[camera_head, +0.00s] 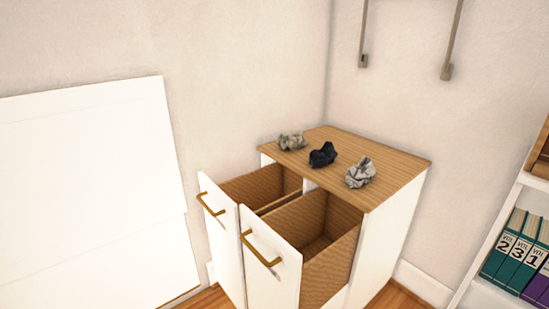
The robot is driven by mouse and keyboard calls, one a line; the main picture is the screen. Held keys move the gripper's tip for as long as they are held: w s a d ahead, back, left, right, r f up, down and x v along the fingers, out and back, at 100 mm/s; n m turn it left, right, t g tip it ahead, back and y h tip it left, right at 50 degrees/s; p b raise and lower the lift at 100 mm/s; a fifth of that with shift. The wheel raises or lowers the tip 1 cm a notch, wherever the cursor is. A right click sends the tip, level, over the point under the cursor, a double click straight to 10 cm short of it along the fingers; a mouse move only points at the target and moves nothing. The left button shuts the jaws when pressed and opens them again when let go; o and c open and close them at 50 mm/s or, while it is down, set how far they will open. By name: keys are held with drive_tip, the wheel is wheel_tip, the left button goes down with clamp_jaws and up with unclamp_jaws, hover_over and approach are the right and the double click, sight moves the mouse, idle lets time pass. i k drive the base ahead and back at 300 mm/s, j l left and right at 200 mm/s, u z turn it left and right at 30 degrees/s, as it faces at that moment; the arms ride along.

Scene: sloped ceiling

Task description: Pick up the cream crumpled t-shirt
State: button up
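Three crumpled cloths lie in a row on the wooden top of a white cabinet (392,160). The left one (292,142) is a dull beige-cream with greyish shading, near the back left edge of the top. The middle one (323,155) is dark navy. The right one (360,173) is pale grey-white, nearest the front right. The left cloth looks closest to cream, but the right one is also pale, so I cannot tell for certain which is the cream t-shirt. My gripper is not in view.
Two tall drawers with brass handles, a left one (221,217) and a right one (274,262), stand pulled out from the cabinet and look empty. A white panel (88,200) leans at the left wall. A shelf with binders (516,255) stands at the right. Grey brackets (447,70) hang above.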

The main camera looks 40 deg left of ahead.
sight(294, 142)
drive_tip(key=u, duration=1.15)
